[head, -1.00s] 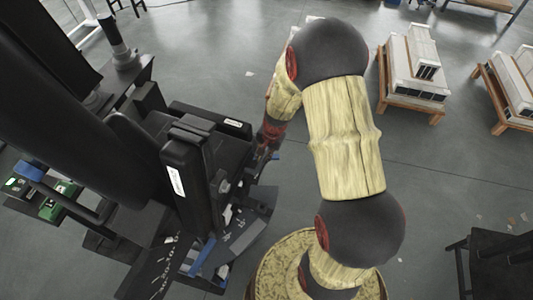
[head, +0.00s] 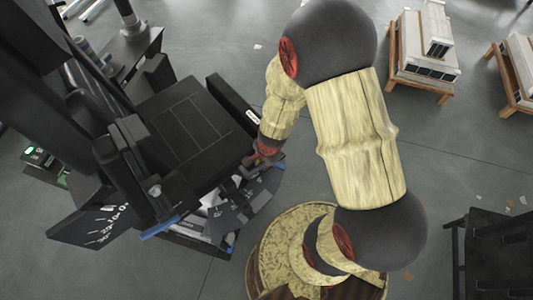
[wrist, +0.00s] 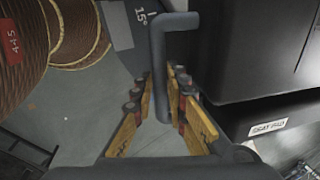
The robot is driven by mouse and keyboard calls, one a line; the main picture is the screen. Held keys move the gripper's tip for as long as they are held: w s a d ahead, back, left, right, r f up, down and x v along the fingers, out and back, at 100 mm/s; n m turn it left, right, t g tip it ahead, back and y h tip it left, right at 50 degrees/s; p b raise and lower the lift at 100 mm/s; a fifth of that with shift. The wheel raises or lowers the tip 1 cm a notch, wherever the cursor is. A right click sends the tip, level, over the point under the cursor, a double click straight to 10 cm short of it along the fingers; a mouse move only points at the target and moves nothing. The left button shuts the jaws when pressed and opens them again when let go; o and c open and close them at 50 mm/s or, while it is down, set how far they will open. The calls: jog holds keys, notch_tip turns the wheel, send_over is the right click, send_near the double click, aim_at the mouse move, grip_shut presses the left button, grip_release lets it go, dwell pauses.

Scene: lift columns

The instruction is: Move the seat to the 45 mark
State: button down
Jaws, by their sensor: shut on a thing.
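The black seat (head: 190,125) is at left in the head view, its flat pad facing up. In the wrist view its dark side (wrist: 265,60) fills the right, with a white label (wrist: 270,127). A grey bent lever (wrist: 160,80) stands between my fingers. My gripper (wrist: 162,95) is shut on this lever beside the seat; it also shows in the head view (head: 264,158). A grey scale plate (wrist: 121,25) shows "15°" near the lever's top. Another dark plate with numbers (head: 95,225) is at lower left in the head view. I cannot make out a 45 mark or pointer.
Pallets with white blocks (head: 425,50) stand at upper right in the head view. A dark chair or stool (head: 490,250) is at lower right. Open grey floor lies between.

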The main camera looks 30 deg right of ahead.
jog(key=shift+s+a+m, duration=0.4)
jog(key=shift+s+a, duration=0.3)
jog(key=shift+a, duration=0.25)
jog(key=c, duration=1.8)
grip_release()
jog(key=shift+o, duration=0.2)
jog(key=shift+w, duration=0.1)
notch_tip(320, 180, up, 12)
jog(key=s, duration=0.2)
jog(key=shift+s+d, duration=0.15)
jog(key=shift+f, duration=0.1)
jog(key=shift+c, duration=0.3)
